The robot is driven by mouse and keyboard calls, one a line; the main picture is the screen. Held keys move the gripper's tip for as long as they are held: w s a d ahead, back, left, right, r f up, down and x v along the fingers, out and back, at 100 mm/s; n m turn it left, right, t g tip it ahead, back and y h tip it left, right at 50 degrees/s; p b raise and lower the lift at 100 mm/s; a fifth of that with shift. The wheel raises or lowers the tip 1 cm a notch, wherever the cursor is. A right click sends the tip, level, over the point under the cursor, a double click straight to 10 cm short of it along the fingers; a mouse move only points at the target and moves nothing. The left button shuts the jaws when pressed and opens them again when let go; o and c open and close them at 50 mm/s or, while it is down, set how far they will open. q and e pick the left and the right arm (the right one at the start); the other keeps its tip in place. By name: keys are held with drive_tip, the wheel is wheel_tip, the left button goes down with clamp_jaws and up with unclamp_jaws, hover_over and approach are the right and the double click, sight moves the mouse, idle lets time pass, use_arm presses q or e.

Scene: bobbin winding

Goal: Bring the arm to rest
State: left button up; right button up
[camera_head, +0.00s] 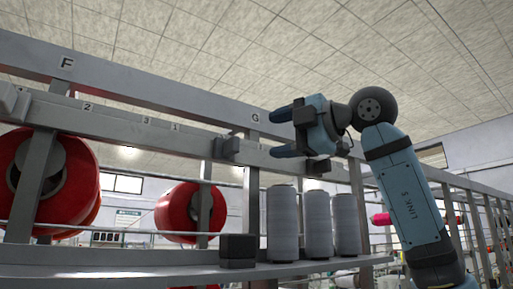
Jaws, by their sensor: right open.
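My right arm rises at the right of the head view. Its gripper (282,132) points left, with its two fingers apart and nothing between them. It is in front of the rack's upper beam, near the post marked G, above the grey bobbins. Three grey bobbins stand upright on the shelf: a left one (282,222), a middle one (318,224) and a right one (346,224). The gripper is clear of them. My left gripper is not in view.
A metal rack (130,88) with posts marked F and G runs across the view. Large red spools (72,178) hang at the left, another (182,208) further right. A dark block (238,250) sits on the shelf (160,272). Open air lies above the rack.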

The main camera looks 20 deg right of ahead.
drive_tip(key=shift+v, duration=1.05)
